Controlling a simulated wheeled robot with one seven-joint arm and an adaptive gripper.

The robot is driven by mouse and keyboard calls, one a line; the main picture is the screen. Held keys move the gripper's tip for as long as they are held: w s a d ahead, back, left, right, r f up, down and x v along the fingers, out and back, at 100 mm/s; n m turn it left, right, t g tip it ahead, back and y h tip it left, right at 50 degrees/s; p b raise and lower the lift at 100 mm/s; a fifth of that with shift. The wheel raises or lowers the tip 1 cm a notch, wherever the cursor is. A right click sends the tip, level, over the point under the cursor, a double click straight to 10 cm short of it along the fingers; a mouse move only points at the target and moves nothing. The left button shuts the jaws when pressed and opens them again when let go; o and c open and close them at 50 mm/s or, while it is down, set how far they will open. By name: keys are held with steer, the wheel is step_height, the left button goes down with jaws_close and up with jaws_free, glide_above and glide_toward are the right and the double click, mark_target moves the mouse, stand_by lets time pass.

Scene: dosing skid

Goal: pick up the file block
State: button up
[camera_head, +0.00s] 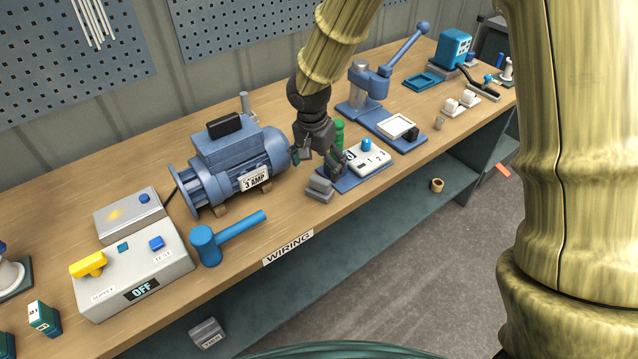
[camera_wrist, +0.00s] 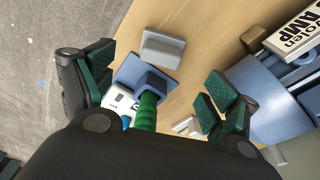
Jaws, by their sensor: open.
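My gripper (camera_head: 320,160) is open above the blue plate (camera_head: 345,184) at the bench's front edge; the wrist view shows its green-padded fingers (camera_wrist: 155,85) spread wide. Between and below them, a green ribbed handle (camera_wrist: 147,112) rises from a dark blue-grey block (camera_wrist: 152,82), with no finger visibly touching it. The green handle (camera_head: 339,131) also shows behind my gripper in the head view. A light grey stepped block (camera_head: 319,188) lies at the plate's left, outside the fingers. No block bears a readable name, so I cannot tell for certain which is the file block.
A blue motor (camera_head: 232,160) stands close on the left. A white numbered box (camera_head: 369,158) with a blue knob sits on the plate. A blue press (camera_head: 370,82) stands behind right. A blue mallet (camera_head: 228,238) and a grey switch box (camera_head: 135,270) lie front left.

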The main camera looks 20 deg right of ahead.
mark_target(319, 180)
steer(key=f, duration=0.3)
steer(key=shift+w+a+f+p, duration=0.15)
steer(key=shift+w+f+p, duration=0.15)
steer(key=shift+w, duration=0.05)
steer(key=shift+s+f, duration=0.15)
steer(key=shift+f, duration=0.2)
steer(key=shift+w+d+f+p, duration=0.15)
steer(key=shift+f+p, duration=0.15)
steer(key=shift+f, duration=0.45)
steer(key=shift+d+f+p, duration=0.2)
steer(key=shift+f+p, duration=0.15)
steer(key=shift+f, duration=0.45)
steer(key=shift+w+d+f+p, duration=0.15)
steer(key=shift+f+p, duration=0.15)
steer(key=shift+f, duration=0.45)
steer(key=shift+s, duration=0.1)
steer(key=c, duration=1.3)
steer(key=shift+r, duration=0.1)
steer(key=shift+r+b, duration=1.1)
steer(key=shift+r, duration=3.8)
